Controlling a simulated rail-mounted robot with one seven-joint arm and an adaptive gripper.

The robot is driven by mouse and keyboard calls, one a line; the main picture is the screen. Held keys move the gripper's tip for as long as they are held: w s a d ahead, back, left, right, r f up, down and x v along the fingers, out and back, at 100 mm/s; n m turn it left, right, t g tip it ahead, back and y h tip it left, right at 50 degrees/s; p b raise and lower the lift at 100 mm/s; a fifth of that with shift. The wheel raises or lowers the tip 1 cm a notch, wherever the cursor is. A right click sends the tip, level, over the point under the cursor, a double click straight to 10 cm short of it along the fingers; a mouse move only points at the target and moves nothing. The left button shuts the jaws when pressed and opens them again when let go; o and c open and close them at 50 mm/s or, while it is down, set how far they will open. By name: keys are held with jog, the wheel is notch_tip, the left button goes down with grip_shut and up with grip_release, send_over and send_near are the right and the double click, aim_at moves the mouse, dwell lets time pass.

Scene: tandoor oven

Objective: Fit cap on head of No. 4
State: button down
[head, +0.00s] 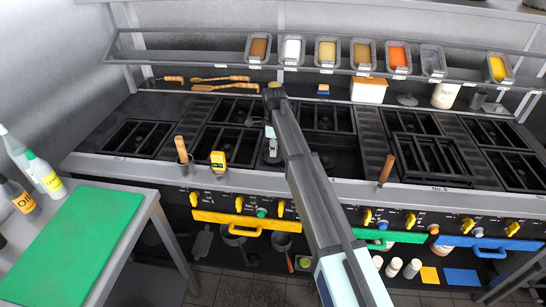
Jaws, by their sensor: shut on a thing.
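My gripper (271,153) points down over the middle of the range, just left of my arm link. It is shut on a small dark thing that looks like the cap, though its outline is hard to make out against the black cooktop. The range (375,160) has two rows of burners under black grates. The front burner bay (342,160) just right of my arm is dark and partly hidden by it. I cannot make out the head of No. 4 or its label; a label near No. 5 shows farther right on the front edge.
Spice tubs (326,52) line the shelf above. A green board (75,245) and bottles (43,174) occupy the left table.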

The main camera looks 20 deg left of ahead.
jog(key=c, duration=1.7)
grip_release()
jog(key=shift+c, duration=0.2)
grip_shut()
jog(key=shift+r+p, duration=0.95)
jog(key=shift+r, duration=1.15)
jog(key=shift+w, duration=0.1)
